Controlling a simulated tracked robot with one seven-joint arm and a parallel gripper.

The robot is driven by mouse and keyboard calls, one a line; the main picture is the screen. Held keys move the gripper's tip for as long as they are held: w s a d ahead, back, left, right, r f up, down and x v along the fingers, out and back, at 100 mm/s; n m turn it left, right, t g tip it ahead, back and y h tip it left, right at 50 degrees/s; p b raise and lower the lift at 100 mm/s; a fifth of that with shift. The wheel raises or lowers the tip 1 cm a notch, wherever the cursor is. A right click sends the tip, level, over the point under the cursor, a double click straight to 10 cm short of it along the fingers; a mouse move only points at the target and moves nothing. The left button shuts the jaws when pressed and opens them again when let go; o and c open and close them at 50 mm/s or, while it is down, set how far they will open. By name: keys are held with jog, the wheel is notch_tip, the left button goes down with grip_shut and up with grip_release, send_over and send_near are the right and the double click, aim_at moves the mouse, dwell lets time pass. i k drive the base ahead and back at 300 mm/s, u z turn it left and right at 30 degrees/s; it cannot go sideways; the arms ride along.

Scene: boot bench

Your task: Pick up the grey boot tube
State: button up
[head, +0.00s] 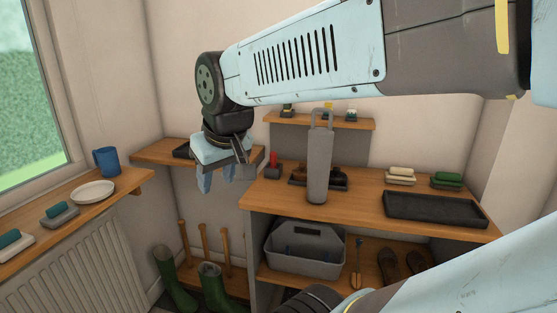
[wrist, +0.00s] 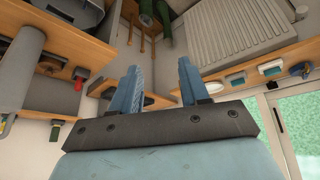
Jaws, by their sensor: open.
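The grey boot tube (head: 319,165) stands upright on the wooden bench top (head: 367,198), with a loop handle at its upper end. In the wrist view a grey cylinder at the left edge, cut off by the frame, looks like the same tube (wrist: 18,82). My gripper (head: 217,180) is open and empty, its fingers pointing down, to the left of the tube and apart from it. In the wrist view my gripper (wrist: 157,78) shows its blue fingers spread with nothing between them.
A black tray (head: 436,207), brushes (head: 401,176) and a dark rack (head: 340,183) share the bench top. A grey caddy (head: 305,248) sits on the shelf below. Green boots (head: 214,288) stand low.

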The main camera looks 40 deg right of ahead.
aim_at(320, 139)
jog(key=z, duration=0.15)
jog(key=i, duration=0.9)
jog(key=z, duration=1.6)
jog(key=k, duration=0.55)
jog(key=z, duration=0.15)
jog(key=i, duration=0.55)
jog(key=u, duration=0.1)
